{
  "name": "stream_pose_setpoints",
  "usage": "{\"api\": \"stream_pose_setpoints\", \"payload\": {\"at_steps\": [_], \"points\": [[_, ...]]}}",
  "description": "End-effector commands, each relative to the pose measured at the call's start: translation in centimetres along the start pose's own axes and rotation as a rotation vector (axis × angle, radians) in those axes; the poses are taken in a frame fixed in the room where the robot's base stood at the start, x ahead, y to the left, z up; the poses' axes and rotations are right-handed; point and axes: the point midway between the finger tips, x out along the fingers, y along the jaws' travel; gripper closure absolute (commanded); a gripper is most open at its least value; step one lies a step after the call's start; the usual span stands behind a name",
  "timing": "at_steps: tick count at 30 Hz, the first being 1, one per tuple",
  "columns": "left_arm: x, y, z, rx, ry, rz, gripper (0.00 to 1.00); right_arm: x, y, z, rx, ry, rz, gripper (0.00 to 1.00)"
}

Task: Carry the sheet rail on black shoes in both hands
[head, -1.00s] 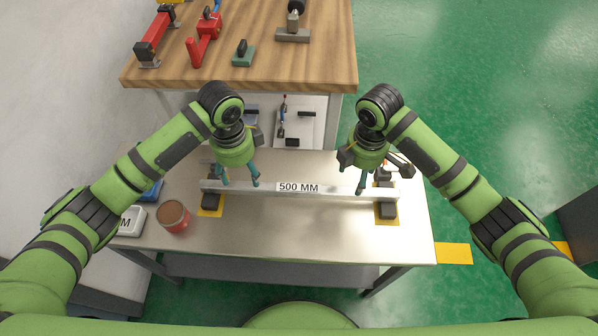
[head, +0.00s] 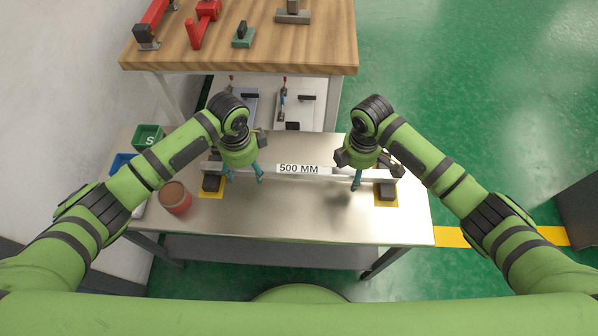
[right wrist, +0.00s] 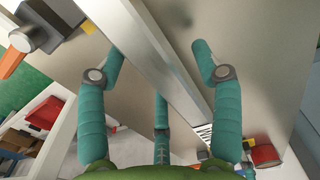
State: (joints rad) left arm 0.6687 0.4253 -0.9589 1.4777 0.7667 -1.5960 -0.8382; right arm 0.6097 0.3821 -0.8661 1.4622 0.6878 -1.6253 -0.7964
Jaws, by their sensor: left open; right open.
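The sheet rail (head: 297,169), a long silver bar marked "500 MM", lies across the steel table on two black shoes, the left shoe (head: 211,183) and the right shoe (head: 386,192). My left gripper (head: 245,176) is open over the rail's left part, its teal fingertips overlapping the rail in the head view. My right gripper (head: 357,180) is open over the rail's right part; one finger shows in front of the rail. In the right wrist view the rail (right wrist: 165,55) runs between the spread fingers of this gripper (right wrist: 160,52), with visible gaps.
The steel table (head: 300,225) has clear room in front of the rail. A reddish-brown can (head: 174,197) stands at its left, near a green bin (head: 148,137) and a blue bin (head: 122,163). A wooden bench (head: 270,45) with red clamps stands behind.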

Motion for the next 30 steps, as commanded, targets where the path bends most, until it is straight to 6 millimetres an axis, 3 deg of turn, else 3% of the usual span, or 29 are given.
{"api": "stream_pose_setpoints", "payload": {"at_steps": [7, 8, 12, 13, 30], "points": [[0.1, 0.0, -0.02, 0.001, 0.0, 0.0, 0.34, 0.11, -0.01, -0.01, 0.0, 0.0, 0.0, 0.34], [0.1, 0.0, -0.02, 0.001, 0.0, 0.0, 0.38, 0.1, -0.01, -0.02, 0.0, 0.0, 0.0, 0.38], [0.09, 0.01, -0.01, 0.0, 0.0, 0.0, 0.94, 0.09, -0.02, -0.02, 0.0, 0.0, 0.0, 0.94], [0.09, 0.01, -0.01, 0.0, 0.0, 0.0, 1.0, 0.09, -0.02, -0.01, 0.0, 0.0, -0.001, 1.0], [-0.83, -0.11, -0.04, 0.0, 0.002, -0.003, 1.0, -0.79, 0.08, -0.03, 0.001, 0.001, 0.002, 1.0]]}}
